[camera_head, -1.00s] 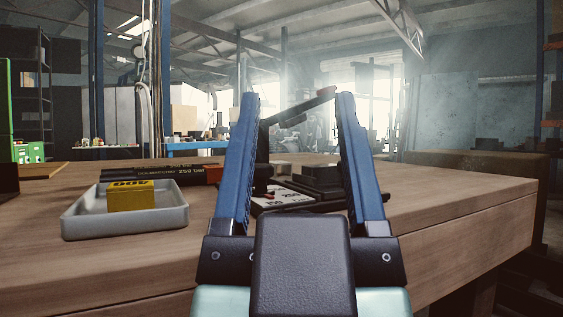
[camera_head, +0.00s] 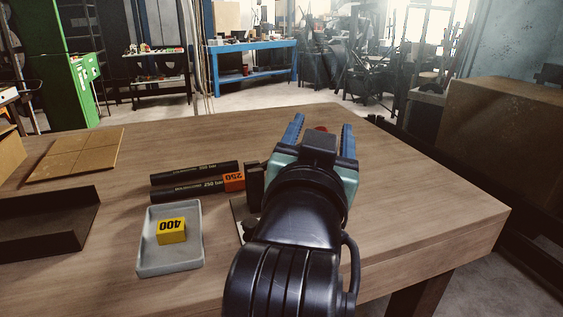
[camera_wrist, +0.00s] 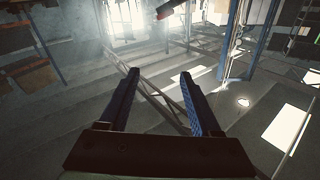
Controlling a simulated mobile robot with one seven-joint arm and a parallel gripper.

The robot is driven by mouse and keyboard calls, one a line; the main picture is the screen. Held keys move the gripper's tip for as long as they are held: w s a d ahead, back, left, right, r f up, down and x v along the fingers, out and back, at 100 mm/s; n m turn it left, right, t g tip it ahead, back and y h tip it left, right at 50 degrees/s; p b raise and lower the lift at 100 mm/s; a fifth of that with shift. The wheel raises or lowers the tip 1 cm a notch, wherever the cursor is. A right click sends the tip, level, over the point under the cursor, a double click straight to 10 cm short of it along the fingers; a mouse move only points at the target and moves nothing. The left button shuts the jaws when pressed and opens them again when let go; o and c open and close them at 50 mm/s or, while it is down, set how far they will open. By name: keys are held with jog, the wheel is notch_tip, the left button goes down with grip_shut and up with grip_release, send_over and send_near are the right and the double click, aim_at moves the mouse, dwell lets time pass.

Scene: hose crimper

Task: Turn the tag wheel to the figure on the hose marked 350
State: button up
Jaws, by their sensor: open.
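My gripper (camera_head: 322,132) is open and empty above the far part of the bench, with its blue fingers apart. Both fingers show in the wrist view (camera_wrist: 158,85). Two black hoses (camera_head: 195,170) lie side by side; the print I can read says 250 bar. I can read 350 on no hose. My arm hides most of the crimper; a dark upright block (camera_head: 254,182) shows beside it. I cannot make out the tag wheel. A red-ended lever (camera_wrist: 168,8) shows beyond the fingers in the wrist view.
A grey tray (camera_head: 190,262) holds a yellow block marked 400 (camera_head: 171,231). A dark open tray (camera_head: 45,228) and a tan board (camera_head: 78,155) lie to the left. The bench's right side is clear. A large brown box (camera_head: 510,130) stands beyond the right edge.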

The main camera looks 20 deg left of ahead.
jog(key=w+a+f+g+p, duration=0.1)
jog(key=a+g+p, duration=0.55)
jog(key=p, duration=0.55)
jog(key=m+g+h+p, duration=0.1)
jog(key=g+h+p, duration=0.1)
jog(key=g+p, duration=0.9)
send_near(250, 222)
jog(key=f+t, duration=0.1)
jog(key=f, duration=0.3)
jog(key=f+t+p, duration=0.1)
jog(key=f+t, duration=0.1)
jog(key=f, duration=0.2)
jog(key=shift+w+d+f+p, duration=0.15)
jog(key=shift+w+d+p, duration=0.05)
jog(key=shift+p, duration=0.1)
grip_shut()
